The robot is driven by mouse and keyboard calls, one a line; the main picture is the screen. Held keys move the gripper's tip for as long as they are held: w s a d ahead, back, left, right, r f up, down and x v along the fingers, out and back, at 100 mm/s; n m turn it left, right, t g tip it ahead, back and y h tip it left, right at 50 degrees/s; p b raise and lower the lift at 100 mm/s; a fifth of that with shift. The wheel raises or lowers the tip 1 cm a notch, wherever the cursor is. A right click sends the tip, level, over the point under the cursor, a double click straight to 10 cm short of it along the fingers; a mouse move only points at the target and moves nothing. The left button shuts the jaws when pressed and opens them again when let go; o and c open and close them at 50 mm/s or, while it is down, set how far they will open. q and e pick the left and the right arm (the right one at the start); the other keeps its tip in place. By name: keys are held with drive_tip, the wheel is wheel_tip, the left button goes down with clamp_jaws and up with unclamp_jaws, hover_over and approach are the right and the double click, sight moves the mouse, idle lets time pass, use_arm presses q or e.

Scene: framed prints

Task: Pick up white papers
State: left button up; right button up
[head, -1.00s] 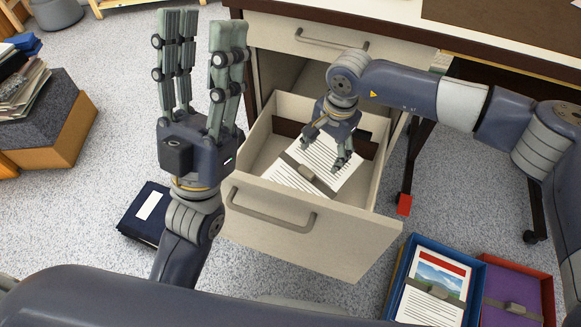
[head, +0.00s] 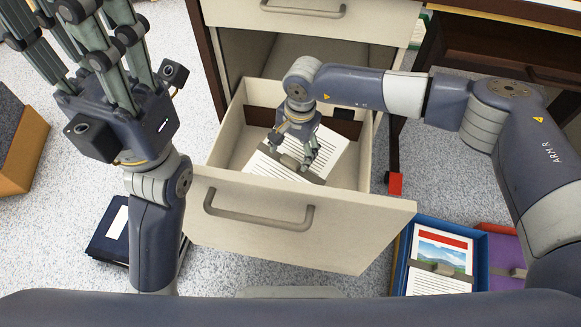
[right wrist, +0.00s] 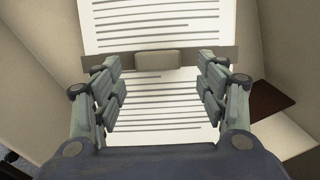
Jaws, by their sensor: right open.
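White papers (head: 330,150) with printed lines lie in the open drawer (head: 290,208), with a grey-brown band and clip across them. In the right wrist view the papers (right wrist: 160,24) fill the middle, and the band's block (right wrist: 160,60) lies between the fingers. My right gripper (head: 297,165) is inside the drawer, open, over the papers; in the right wrist view its fingers (right wrist: 160,90) stand apart on either side of the block. Whether the fingertips touch the papers cannot be told. My left gripper (head: 75,40) is raised at the upper left, fingers spread and empty, partly cut off by the frame.
A blue tray (head: 402,262) with a clipped picture document stands right of the drawer, beside a red tray with a purple folder (head: 507,252). Dark blue folders (head: 108,228) lie on the floor at left. The desk's upper drawer (head: 290,12) is above.

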drive_tip(key=shift+f+b, duration=0.6)
drive_tip(key=shift+f, duration=0.95)
drive_tip(key=c, duration=1.6)
drive_tip(key=shift+a+r, duration=0.1)
